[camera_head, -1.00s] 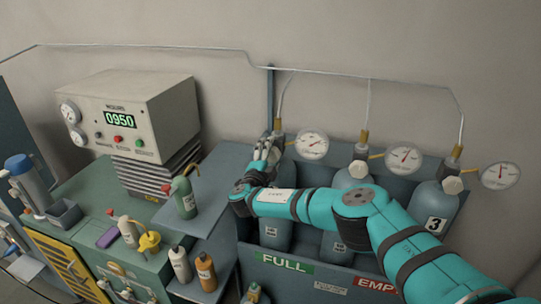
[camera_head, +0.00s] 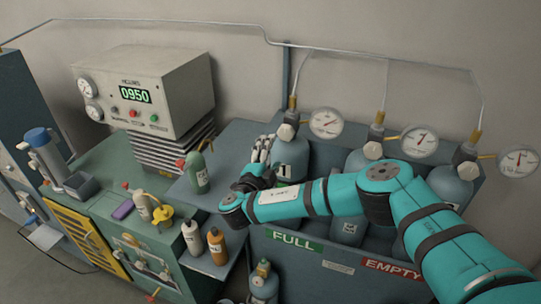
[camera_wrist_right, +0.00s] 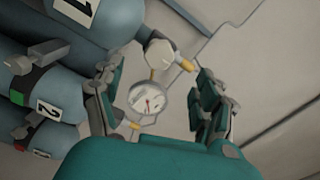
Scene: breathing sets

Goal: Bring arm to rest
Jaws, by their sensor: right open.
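My right arm, teal with dark bands, reaches in from the lower right in the head view. Its gripper (camera_head: 262,150) is above the rack, just left of the first grey cylinder (camera_head: 291,158) and below its valve. In the right wrist view the gripper (camera_wrist_right: 160,95) has its two fingers spread apart, with nothing between the tips. A pressure gauge (camera_wrist_right: 146,104) and a valve (camera_wrist_right: 160,52) show behind the gap. Cylinders with labels 1 and 2 lie to the left of that view. My left gripper is not in view.
The cylinder rack (camera_head: 340,262) carries FULL and EMPTY labels. Gauges (camera_head: 326,123) stick out from the cylinder valves beside my arm.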

